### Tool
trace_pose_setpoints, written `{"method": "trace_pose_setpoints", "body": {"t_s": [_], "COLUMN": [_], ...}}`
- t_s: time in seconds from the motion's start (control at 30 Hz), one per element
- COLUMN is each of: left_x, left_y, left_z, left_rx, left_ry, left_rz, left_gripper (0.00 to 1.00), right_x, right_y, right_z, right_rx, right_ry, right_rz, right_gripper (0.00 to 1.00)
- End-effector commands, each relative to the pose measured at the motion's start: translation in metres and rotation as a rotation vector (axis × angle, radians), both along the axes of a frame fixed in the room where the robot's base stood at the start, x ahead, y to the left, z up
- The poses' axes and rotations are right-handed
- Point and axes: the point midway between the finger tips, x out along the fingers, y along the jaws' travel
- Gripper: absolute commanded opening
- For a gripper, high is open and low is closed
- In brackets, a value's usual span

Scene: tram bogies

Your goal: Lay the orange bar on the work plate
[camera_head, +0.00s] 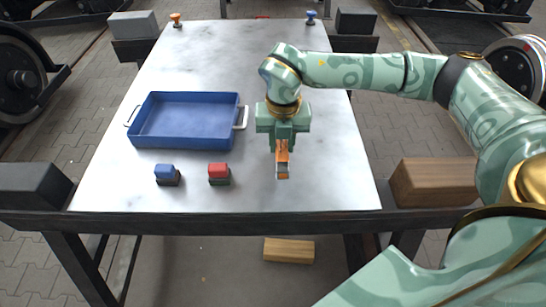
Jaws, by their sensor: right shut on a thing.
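The orange bar (282,162) is in my right gripper (282,146), which points down over the right front part of the work plate (330,190). The gripper is shut on the bar. The work plate is a pale, marbled table top. My left gripper is not in view.
A blue tray (240,135) with handles stands on the plate's left. Wooden blocks lie at right (435,182) and below (289,251). The plate's far middle is clear.

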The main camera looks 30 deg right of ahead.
Motion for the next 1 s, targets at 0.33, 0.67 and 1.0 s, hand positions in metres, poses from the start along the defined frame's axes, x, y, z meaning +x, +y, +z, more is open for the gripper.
{"method": "trace_pose_setpoints", "body": {"t_s": [0.33,0.67,1.0], "left_x": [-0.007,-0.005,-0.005], "left_y": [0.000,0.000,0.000], "left_z": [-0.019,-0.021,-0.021], "left_rx": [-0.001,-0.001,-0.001], "left_ry": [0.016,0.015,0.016], "left_rz": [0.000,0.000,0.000], "left_gripper": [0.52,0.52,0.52], "right_x": [0.005,0.005,0.004], "right_y": [0.013,0.012,0.012], "right_z": [-0.040,-0.046,-0.047], "right_rx": [0.000,-0.001,0.000], "right_ry": [0.004,-0.002,-0.001], "right_rz": [0.002,0.001,0.001], "right_gripper": [0.00,0.00,0.48]}}
